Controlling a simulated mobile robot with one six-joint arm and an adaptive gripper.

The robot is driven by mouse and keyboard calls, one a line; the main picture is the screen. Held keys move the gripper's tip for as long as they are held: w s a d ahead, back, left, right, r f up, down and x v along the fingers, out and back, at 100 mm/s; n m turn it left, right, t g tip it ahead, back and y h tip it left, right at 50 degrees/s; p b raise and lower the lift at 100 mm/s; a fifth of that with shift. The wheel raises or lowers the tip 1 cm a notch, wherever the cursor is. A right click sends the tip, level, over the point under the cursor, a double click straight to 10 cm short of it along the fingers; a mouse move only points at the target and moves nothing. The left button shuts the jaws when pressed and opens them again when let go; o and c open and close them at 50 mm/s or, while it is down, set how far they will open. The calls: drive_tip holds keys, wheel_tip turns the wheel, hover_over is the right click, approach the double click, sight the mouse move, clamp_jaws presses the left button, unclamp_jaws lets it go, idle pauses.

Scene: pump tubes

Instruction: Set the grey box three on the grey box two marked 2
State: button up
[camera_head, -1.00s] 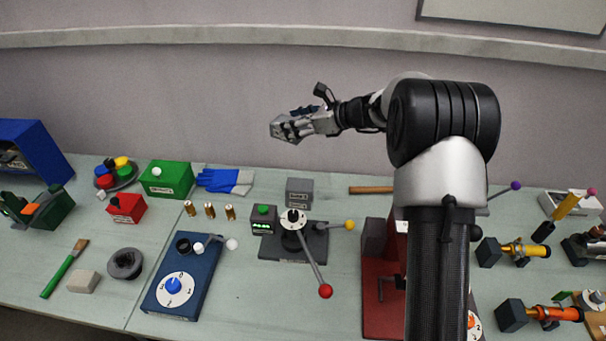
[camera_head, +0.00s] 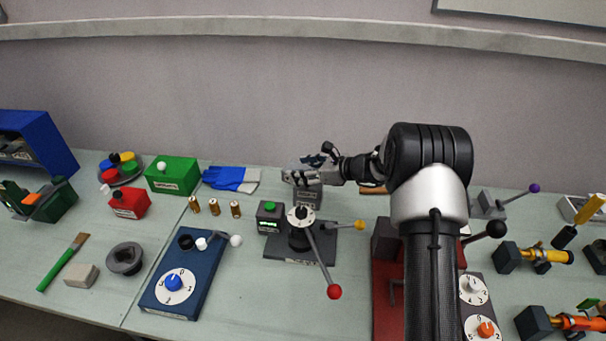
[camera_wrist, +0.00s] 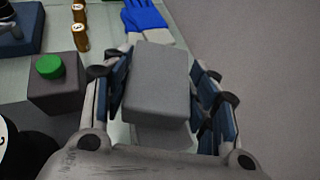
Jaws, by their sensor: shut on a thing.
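My gripper (camera_head: 303,173) is at the back of the table, left of my arm's wrist. In the wrist view, its fingers (camera_wrist: 160,88) are on both sides of a plain grey box (camera_wrist: 157,82), shut on it. This box appears to be grey box three; in the head view the fingers mostly hide it. A grey box with a pale label (camera_head: 308,196) stands on the table directly below the gripper; it appears to be grey box two. Its mark is too small to read. I cannot tell whether the two boxes touch.
A dark lever device (camera_head: 298,243) with a green-buttoned box (camera_head: 269,216) stands just in front. A wooden handle (camera_head: 373,189) is at the right, partly behind my arm.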

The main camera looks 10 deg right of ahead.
drive_tip(key=shift+f, duration=0.25)
drive_tip(key=o, duration=0.7)
drive_tip(key=shift+f, duration=0.1)
drive_tip(key=o, duration=0.5)
drive_tip(key=shift+c, duration=0.2)
